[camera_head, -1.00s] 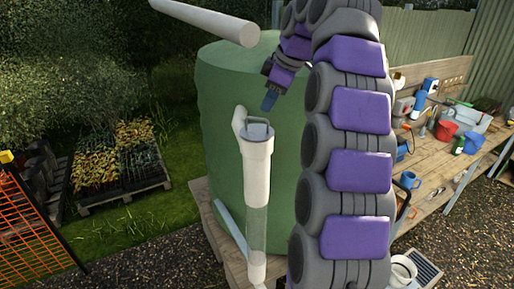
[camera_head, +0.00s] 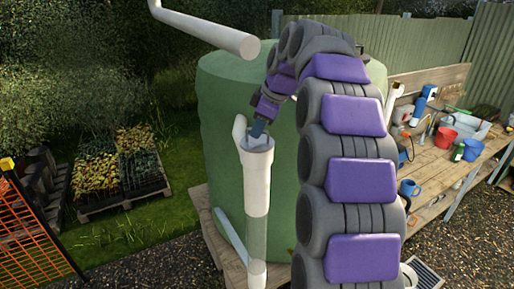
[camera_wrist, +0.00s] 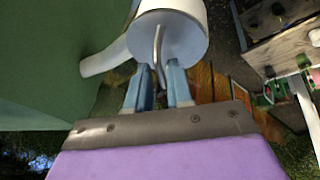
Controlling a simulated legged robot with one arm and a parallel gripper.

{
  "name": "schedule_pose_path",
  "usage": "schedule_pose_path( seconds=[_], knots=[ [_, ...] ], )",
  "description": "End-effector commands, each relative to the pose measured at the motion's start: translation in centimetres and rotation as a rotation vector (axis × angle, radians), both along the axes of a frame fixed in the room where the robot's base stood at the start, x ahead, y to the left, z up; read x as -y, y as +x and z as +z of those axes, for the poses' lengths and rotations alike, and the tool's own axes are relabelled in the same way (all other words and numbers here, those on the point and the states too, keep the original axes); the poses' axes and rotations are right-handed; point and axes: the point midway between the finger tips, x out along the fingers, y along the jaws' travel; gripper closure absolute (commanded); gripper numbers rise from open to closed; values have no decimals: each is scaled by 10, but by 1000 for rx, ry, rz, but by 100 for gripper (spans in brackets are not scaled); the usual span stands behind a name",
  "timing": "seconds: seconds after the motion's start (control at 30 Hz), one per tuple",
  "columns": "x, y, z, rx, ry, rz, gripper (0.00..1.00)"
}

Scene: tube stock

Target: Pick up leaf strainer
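The leaf strainer (camera_head: 258,144) is a pale blue-grey disc with a thin wire handle, seated in the open top of an upright white pipe (camera_head: 257,175). In the wrist view the strainer (camera_wrist: 182,40) fills the pipe mouth, and its bent metal handle (camera_wrist: 158,48) points towards my gripper. My gripper (camera_wrist: 160,68) has two blue fingers, apart, with the handle's end between them and gaps at the sides. In the head view my gripper (camera_head: 257,130) is just above the strainer and covers the handle.
A large green tank (camera_head: 222,95) stands behind the pipe. A white downpipe (camera_head: 205,28) hangs above on the left. A wooden workbench (camera_head: 435,165) with a red bucket (camera_head: 446,136) and a blue mug (camera_head: 408,188) is at the right. Grass lies open at the left.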

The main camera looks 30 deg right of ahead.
Motion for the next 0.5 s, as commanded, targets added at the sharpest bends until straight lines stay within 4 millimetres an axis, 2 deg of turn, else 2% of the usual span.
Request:
schedule_pose_path(
  seconds=[0.13,0.37,0.5],
  knots=[
    [-2,4,-12,-3,0,-1,79],
    [-2,5,-14,-1,-1,0,79],
    [-3,6,-14,-1,-1,0,89]
  ],
)
